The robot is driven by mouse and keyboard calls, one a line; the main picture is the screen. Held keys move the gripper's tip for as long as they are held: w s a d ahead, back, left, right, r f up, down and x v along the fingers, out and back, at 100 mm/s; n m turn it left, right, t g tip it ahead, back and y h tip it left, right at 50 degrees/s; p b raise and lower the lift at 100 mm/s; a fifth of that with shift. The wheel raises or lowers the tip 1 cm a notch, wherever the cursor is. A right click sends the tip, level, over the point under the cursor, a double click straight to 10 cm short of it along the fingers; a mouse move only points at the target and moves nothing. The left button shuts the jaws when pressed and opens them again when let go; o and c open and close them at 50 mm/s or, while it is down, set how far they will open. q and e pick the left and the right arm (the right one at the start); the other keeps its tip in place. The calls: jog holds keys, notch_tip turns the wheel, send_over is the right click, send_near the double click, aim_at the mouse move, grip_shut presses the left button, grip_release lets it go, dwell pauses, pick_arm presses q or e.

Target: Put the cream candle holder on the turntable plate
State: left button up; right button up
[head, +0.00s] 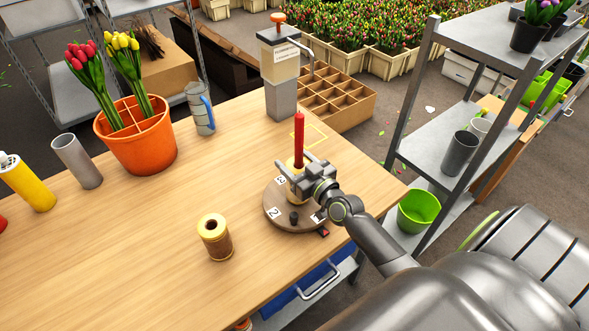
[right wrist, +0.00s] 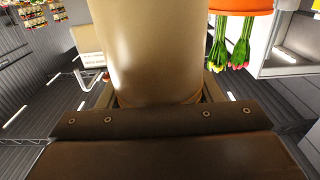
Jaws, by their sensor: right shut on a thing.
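The cream candle holder (head: 292,163) with a tall red candle (head: 299,138) stands upright over the turntable plate (head: 275,205). My right gripper (head: 296,164) is shut around the holder. In the right wrist view the holder (right wrist: 150,45) fills the space between the fingers as a large, smooth tan body. The gripper hides its lower part, so I cannot tell whether its base touches the plate. The round brown plate has white number labels and a small dark knob (head: 293,217). My left gripper is not in view.
A brown spool (head: 217,240) stands left of the turntable. A grey dispenser (head: 280,85), a blue-handled jug (head: 200,108) and an orange tulip bucket (head: 140,150) stand farther back. A metal shelf (head: 440,135) rises at the right. The table's front left is clear.

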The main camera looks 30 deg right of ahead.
jog(key=shift+f, duration=0.35)
jog(key=shift+r, duration=0.1)
jog(key=o, duration=1)
jog(key=shift+f, duration=0.25)
jog(key=o, duration=0.5)
jog(key=shift+c, duration=0.2)
jog(key=shift+r, duration=0.1)
